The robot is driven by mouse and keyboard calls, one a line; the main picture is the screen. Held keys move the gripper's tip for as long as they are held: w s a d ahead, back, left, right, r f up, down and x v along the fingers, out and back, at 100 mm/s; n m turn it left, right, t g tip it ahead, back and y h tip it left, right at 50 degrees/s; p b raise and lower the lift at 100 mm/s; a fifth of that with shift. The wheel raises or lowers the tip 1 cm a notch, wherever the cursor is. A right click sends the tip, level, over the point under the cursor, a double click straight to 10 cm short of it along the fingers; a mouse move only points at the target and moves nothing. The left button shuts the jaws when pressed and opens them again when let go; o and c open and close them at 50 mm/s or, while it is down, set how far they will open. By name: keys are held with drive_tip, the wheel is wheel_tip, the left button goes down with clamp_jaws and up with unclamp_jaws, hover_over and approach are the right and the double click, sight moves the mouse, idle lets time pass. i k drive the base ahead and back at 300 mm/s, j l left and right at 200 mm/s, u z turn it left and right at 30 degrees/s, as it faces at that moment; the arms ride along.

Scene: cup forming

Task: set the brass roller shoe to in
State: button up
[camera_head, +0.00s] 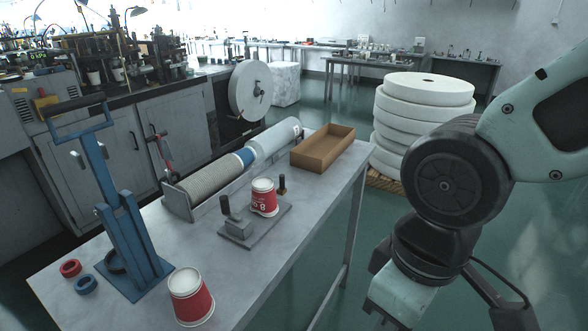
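A small grey fixture (238,240) sits on the bench with a red and white paper cup (263,198) standing on its plate. A grey block with a dark upright handle (226,206) is at the plate's left. A small dark post with a brass-coloured lower part (282,187) stands just behind and right of the cup, close to it; it looks like the brass roller shoe. Whether it touches the cup is too small to tell. My arm hangs at the right, beyond the bench edge, well apart from the fixture. My gripper's fingertips are not visible.
A blue lever press (130,240), a red and blue ring (86,284) and another red cup (191,299) stand on the bench's left part. A long roller (215,178) and a brown open tray (318,160) lie behind. White paper rolls (425,105) stand beyond.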

sight(282, 190)
drive_tip(key=i+l+u, duration=0.1)
drive_tip(key=i+l, duration=0.15)
drive_tip(key=i, duration=0.15)
drive_tip(key=i+l+u, duration=0.1)
drive_tip(key=i+l, duration=0.2)
drive_tip(key=i+j, duration=0.15)
drive_tip(key=i, duration=0.2)
drive_tip(key=i+j+u, duration=0.1)
drive_tip(key=i, duration=0.2)
